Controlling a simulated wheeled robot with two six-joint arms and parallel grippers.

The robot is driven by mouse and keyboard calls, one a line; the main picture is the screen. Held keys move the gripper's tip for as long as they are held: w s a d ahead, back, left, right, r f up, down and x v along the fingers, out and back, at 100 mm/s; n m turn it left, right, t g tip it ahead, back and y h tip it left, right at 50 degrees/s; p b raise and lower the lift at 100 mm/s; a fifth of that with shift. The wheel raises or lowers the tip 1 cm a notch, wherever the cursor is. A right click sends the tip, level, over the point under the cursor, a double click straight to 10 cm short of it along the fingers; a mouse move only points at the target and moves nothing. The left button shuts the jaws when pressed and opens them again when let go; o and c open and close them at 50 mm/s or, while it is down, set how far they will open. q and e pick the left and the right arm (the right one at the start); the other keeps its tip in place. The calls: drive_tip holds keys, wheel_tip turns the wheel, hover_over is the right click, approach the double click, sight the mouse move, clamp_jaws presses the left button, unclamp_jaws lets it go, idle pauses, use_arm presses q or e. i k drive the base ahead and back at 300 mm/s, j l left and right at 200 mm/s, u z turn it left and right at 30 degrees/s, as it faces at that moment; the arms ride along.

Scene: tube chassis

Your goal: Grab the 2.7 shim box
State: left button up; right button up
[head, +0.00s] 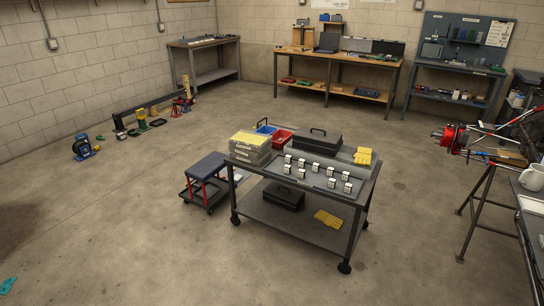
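Several small white boxes with dark markings (331,183) stand in two rows on the top of a grey wheeled cart (318,187) in the middle of the head view. Their labels are too small to read, so I cannot tell which one is the 2.7 shim box. They look upright and apart from each other. Neither of my grippers shows in this view.
A stand with red-ended tubing (452,137) is at right. Floor in front is clear.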

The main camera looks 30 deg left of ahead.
sight(288, 159)
drive_tip(key=i+j+u, duration=0.1)
drive_tip(key=j, duration=0.3)
drive_tip(key=i+j+u, duration=0.1)
drive_tip(key=j, duration=0.25)
drive_tip(key=i+j, duration=0.25)
drive_tip(key=j, duration=0.15)
drive_tip(key=i+j+u, duration=0.15)
drive_tip(key=j, duration=0.2)
drive_tip(key=i+l, duration=0.15)
drive_tip(key=i, duration=0.25)
drive_tip(key=i+l, duration=0.15)
drive_tip(key=i, duration=0.25)
drive_tip(key=i+l+u, duration=0.1)
drive_tip(key=i, duration=0.35)
drive_tip(key=i+l, duration=0.3)
drive_tip(key=i, duration=0.1)
